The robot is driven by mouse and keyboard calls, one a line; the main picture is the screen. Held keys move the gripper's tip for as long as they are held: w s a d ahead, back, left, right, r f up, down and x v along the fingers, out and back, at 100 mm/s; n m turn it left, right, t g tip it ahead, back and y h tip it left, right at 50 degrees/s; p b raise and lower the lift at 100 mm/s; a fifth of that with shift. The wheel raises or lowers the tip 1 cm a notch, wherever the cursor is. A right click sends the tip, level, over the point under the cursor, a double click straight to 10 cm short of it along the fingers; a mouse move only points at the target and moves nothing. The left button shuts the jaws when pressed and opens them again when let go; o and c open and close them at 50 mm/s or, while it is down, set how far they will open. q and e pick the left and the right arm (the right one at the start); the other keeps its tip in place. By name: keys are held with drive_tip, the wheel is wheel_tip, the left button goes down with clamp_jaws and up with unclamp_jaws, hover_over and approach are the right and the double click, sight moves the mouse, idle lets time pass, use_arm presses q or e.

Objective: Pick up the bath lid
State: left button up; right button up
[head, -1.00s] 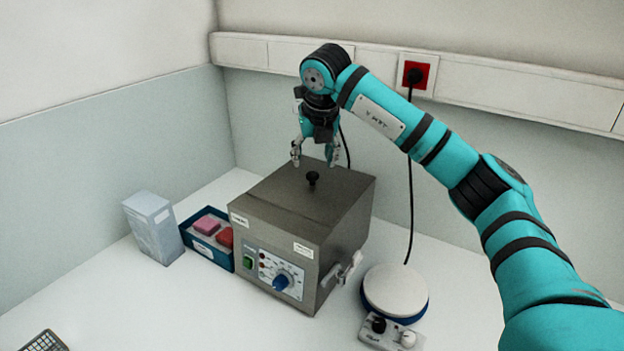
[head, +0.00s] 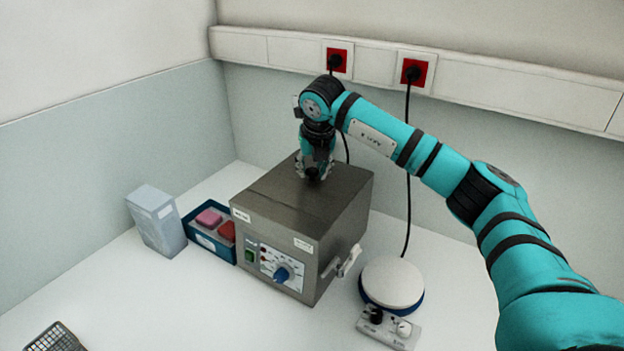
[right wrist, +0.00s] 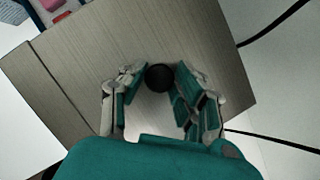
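The bath lid (head: 275,193) is the flat grey metal top of the box-shaped water bath (head: 285,245), and lies closed on it. Its round black knob (right wrist: 159,77) shows in the right wrist view between my right gripper's fingers. In the head view the knob is hidden by the fingers. My right gripper (head: 313,174) points down at the lid, its fingertips on either side of the knob. In the right wrist view my right gripper (right wrist: 160,73) looks open, with narrow gaps beside the knob. My left gripper is not in view.
Left of the bath stand a blue tray (head: 206,242) with pink and red blocks and a pale carton (head: 157,222). A round white-topped device (head: 392,283) stands at right. Black cables hang from red wall sockets (head: 412,73) behind. The front counter is largely clear.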

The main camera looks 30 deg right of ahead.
sight(312, 171)
drive_tip(key=c, duration=0.5)
drive_tip(key=shift+r, duration=0.1)
drive_tip(key=shift+c, duration=0.2)
drive_tip(key=shift+w+r+b, duration=0.1)
drive_tip(key=shift+r+b, duration=0.4)
drive_tip(key=shift+r, duration=0.05)
wheel_tip(312, 171, up, 2)
drive_tip(key=shift+r+b, duration=0.1)
drive_tip(key=shift+b, duration=0.65)
drive_tip(key=s+a+b, duration=0.1)
drive_tip(key=s, duration=0.3)
drive_tip(key=s+a+r+b, duration=0.1)
drive_tip(key=s+a+b, duration=0.1)
drive_tip(key=s, duration=0.3)
drive_tip(key=s+a+b, duration=0.2)
drive_tip(key=s, duration=0.3)
drive_tip(key=shift+s+a+r, duration=0.15)
drive_tip(key=shift+a+r, duration=0.1)
drive_tip(key=shift+s+r, duration=0.1)
drive_tip(key=shift+s, duration=0.15)
drive_tip(key=shift+s+a+r, duration=0.1)
drive_tip(key=shift+s+r, duration=0.05)
drive_tip(key=shift+r, duration=0.05)
drive_tip(key=shift+r+p, duration=0.7)
drive_tip(key=shift+r, duration=0.05)
